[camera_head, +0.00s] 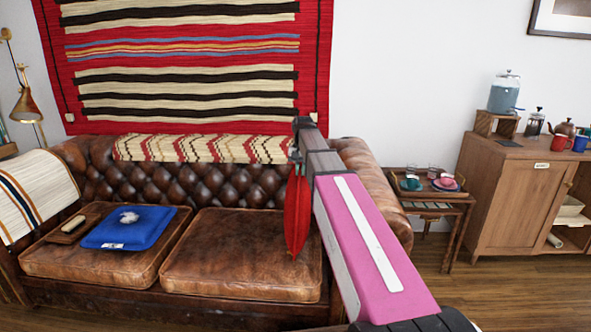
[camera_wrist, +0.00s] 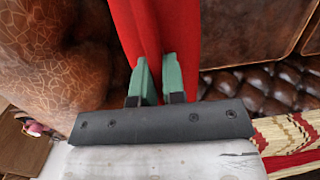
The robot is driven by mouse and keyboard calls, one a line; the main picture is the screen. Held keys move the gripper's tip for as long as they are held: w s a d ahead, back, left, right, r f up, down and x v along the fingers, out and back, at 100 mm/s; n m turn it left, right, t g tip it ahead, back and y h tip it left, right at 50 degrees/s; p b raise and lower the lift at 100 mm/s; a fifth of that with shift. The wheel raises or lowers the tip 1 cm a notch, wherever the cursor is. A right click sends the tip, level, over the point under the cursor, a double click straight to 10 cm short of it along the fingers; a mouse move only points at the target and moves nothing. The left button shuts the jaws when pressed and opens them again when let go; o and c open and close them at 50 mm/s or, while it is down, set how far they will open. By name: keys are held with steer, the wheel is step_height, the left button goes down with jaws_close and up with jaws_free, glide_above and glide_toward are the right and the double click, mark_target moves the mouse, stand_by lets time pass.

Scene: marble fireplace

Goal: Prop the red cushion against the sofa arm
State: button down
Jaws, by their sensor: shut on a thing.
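The red cushion (camera_head: 297,212) hangs edge-on below my gripper (camera_head: 298,158), in front of the right part of the brown leather sofa (camera_head: 240,255). In the wrist view my gripper (camera_wrist: 158,80) has its green fingers shut on the pinched red cushion (camera_wrist: 165,25). The cushion's lower tip is near the right seat; I cannot tell if it touches. The right sofa arm (camera_head: 375,190) is just to the right, partly hidden by my arm. In the wrist view a rounded leather part, likely that sofa arm (camera_wrist: 50,55), is left of the cushion.
A blue folded item (camera_head: 130,228) with a pale object on it and a brown tray (camera_head: 75,226) with a brush lie on the left seat. A striped throw (camera_head: 205,149) covers the backrest. A side table (camera_head: 437,200) with cups stands right of the sofa. The right seat's middle is clear.

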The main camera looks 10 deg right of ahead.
steer(key=s+d+f+y, duration=0.2)
steer(key=d+f, duration=0.3)
steer(key=d, duration=0.5)
steer(key=shift+f+t, duration=0.2)
steer(key=shift+t, duration=0.1)
stand_by(0.4)
steer(key=shift+f, duration=0.7)
steer(key=shift+s+d, duration=0.15)
steer(key=shift+d, duration=0.65)
stand_by(0.4)
steer(key=c, duration=1.1)
jaws_free()
steer(key=shift+r, duration=0.15)
steer(key=shift+s+a+r, duration=0.1)
steer(key=shift+s+r, duration=0.15)
steer(key=shift+r, duration=1.2)
steer(key=shift+s+a+r, duration=0.1)
steer(key=shift+s+r, duration=0.2)
steer(key=shift+r, duration=1.1)
steer(key=shift+s+r, duration=0.25)
steer(key=shift+r, duration=1.2)
